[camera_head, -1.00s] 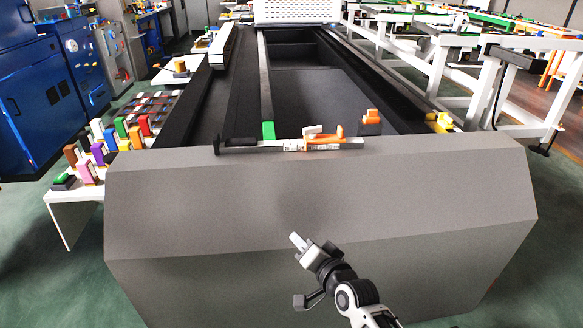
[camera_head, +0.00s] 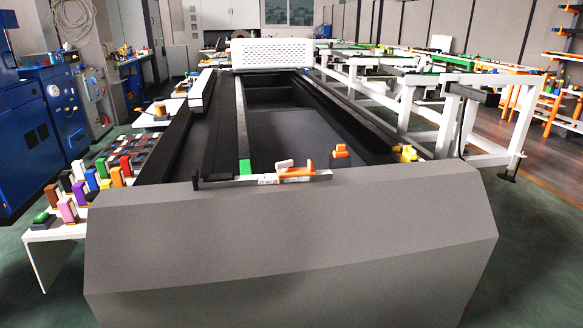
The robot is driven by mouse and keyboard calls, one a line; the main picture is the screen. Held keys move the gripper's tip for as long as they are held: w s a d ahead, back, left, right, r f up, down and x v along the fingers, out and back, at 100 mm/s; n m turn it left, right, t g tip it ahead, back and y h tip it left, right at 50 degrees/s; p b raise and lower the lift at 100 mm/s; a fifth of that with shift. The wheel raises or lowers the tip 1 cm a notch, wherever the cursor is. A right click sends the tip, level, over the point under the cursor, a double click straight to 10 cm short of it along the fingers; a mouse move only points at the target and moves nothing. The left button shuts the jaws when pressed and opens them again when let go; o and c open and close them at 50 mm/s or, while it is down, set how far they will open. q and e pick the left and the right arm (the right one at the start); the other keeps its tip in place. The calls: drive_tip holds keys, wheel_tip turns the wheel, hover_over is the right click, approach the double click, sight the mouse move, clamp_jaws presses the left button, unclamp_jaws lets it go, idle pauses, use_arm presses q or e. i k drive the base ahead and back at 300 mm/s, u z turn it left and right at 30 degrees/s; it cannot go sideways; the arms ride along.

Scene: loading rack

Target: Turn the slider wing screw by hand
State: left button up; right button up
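A slim metal slider bar (camera_head: 222,182) lies along the top front edge of the large grey loading rack (camera_head: 290,235). An orange part (camera_head: 298,172) sits on the bar's right half. A small pale piece (camera_head: 284,164) stands on or just behind the orange part. It may be the wing screw, but it is too small to tell. A black upright piece (camera_head: 196,182) is at the bar's left end. Neither of my grippers is in view.
A green block (camera_head: 245,166) is behind the bar. An orange block (camera_head: 340,152) and yellow parts (camera_head: 405,153) are to the right. A white side table (camera_head: 45,234) holds several coloured blocks at the left. White metal frames (camera_head: 430,110) stand at the right.

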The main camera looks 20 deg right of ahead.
sight(283, 166)
drive_tip(key=u, duration=0.05)
drive_tip(key=k, duration=0.9)
drive_tip(key=z, duration=1.05)
drive_tip(key=i, duration=0.85)
drive_tip(key=u, duration=0.45)
drive_tip(key=i, duration=0.7)
drive_tip(key=u, duration=0.85)
